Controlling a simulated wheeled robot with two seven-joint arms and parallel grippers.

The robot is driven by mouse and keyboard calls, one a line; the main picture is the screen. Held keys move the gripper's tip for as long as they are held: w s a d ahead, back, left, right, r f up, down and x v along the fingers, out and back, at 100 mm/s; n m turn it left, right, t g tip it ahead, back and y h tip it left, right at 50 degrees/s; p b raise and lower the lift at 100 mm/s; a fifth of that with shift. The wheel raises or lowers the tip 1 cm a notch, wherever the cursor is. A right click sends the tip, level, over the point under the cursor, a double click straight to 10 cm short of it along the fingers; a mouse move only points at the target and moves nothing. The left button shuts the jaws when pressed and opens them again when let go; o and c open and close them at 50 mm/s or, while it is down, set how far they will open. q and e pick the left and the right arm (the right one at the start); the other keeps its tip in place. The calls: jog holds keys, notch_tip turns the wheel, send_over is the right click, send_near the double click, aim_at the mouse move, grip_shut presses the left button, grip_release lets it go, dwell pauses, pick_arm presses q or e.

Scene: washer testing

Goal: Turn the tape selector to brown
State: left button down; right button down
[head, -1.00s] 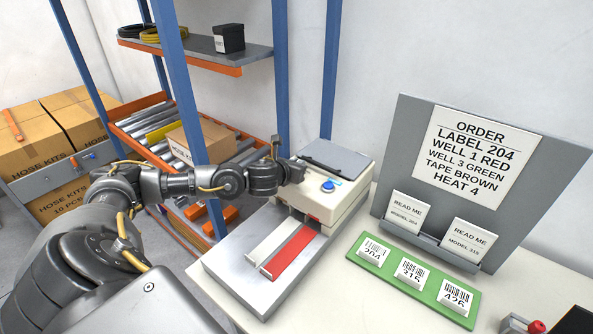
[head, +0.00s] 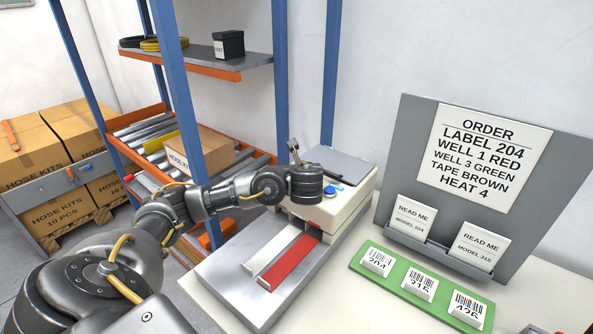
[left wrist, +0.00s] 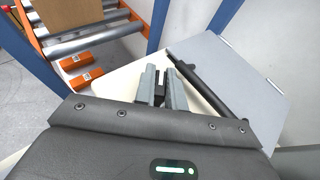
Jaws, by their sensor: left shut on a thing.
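A cream machine (head: 345,212) with a grey lid stands on the table. A blue button (head: 331,190) is on its top. A dark rod (left wrist: 205,84) lies beside the fingers. My right gripper is not in view.
A metal tray (head: 222,262) with a white and a red strip (head: 289,262) lies before the machine. An order board (head: 484,150) reads "TAPE BROWN". A green label tray (head: 398,288) is at the right. A blue-posted shelf rack (head: 180,100) stands behind my arm.

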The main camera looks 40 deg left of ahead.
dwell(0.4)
pick_arm(q)
jog(key=c, duration=1.7)
grip_release()
jog(key=shift+c, duration=0.2)
jog(key=shift+s+d+r, duration=0.15)
jog(key=shift+s+d, duration=0.1)
jog(key=shift+d, duration=0.05)
jog(key=v, duration=0.2)
jog(key=p+v, duration=0.1)
jog(key=v, duration=0.2)
jog(key=p+v, duration=0.1)
jog(key=v, duration=0.1)
jog(key=shift+s+d+r, duration=0.15)
jog(key=shift+d+r, duration=0.05)
jog(key=shift+r, duration=0.3)
jog(key=shift+s+d+r+p, duration=0.15)
jog(key=shift+s+d+p, duration=0.6)
jog(key=shift+p, duration=2.65)
